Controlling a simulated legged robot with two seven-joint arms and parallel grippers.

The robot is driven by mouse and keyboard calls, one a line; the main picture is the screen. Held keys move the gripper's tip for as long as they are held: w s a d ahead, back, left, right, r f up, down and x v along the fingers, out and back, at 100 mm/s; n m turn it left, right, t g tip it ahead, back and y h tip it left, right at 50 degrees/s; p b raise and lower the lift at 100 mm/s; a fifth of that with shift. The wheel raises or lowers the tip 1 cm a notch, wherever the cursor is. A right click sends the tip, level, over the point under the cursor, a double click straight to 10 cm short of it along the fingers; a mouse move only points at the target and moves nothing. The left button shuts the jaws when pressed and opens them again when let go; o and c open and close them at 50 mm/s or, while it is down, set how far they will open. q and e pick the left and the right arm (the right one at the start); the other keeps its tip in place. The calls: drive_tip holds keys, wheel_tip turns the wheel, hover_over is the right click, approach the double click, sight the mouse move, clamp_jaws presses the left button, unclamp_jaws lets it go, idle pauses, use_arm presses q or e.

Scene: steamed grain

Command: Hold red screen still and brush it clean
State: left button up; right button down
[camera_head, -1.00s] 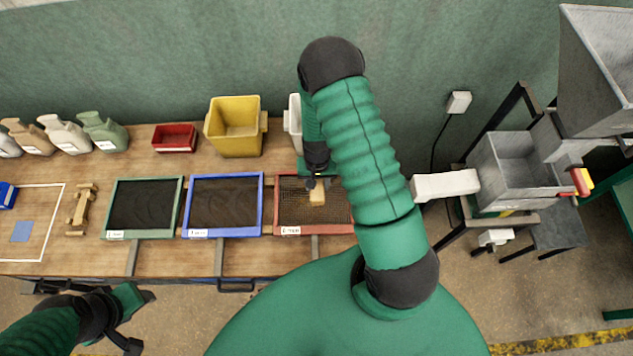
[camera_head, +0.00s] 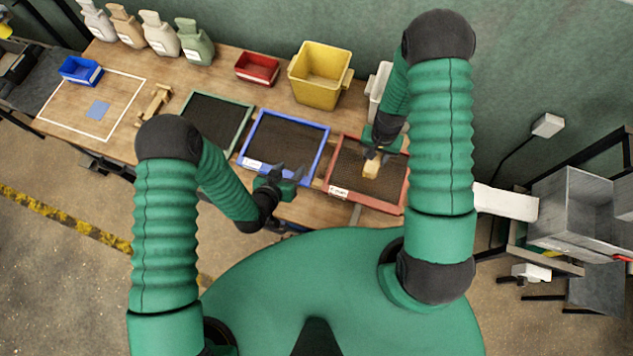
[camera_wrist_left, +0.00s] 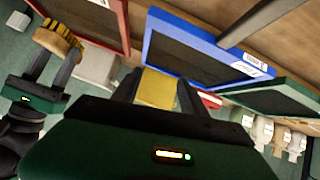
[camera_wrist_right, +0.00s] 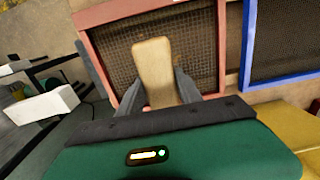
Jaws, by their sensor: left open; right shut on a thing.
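The red screen (camera_head: 368,202) is a red-framed mesh tray on the bench; it also shows in the right wrist view (camera_wrist_right: 92,55) and left wrist view (camera_wrist_left: 122,25). My right gripper (camera_head: 378,147) is shut on a pale wooden brush (camera_head: 371,168) over the mesh. In the right wrist view the brush (camera_wrist_right: 153,68) stands between the fingers; bristle contact cannot be told. The left wrist view shows the brush (camera_wrist_left: 58,40) and its dark bristles. My left gripper (camera_head: 280,176) is open and empty at the blue screen's near edge, apart from the red screen.
The blue screen (camera_head: 238,163) lies left of the red one, then the green screen (camera_head: 190,92). Behind stand a yellow bin (camera_head: 318,88), red bin (camera_head: 257,68) and white container (camera_head: 377,82). A wooden stand (camera_head: 153,103) and several sacks are further left.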

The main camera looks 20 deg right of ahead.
sight(329, 172)
use_arm(q)
drive_tip(key=s+d+f+h, duration=0.1)
drive_tip(key=s, duration=0.2)
drive_tip(key=s+d+f+t+h, duration=0.1)
drive_tip(key=s+d+f, duration=0.1)
drive_tip(key=s, duration=0.1)
drive_tip(key=s+d+f, duration=0.1)
drive_tip(key=s+f, duration=0.1)
drive_tip(key=shift+s+d+n+t+h, duration=0.25)
drive_tip(key=shift+s+n+t+h, duration=0.15)
drive_tip(key=x, duration=1.1)
drive_tip(key=shift+w+f, duration=0.15)
drive_tip(key=shift+f, duration=0.05)
drive_tip(key=shift+w+d+f, duration=0.15)
drive_tip(key=shift+d, duration=0.4)
drive_tip(key=c, duration=0.4)
drive_tip(key=shift+a, duration=0.25)
drive_tip(key=c, duration=0.7)
drive_tip(key=shift+a, duration=0.15)
clamp_jaws()
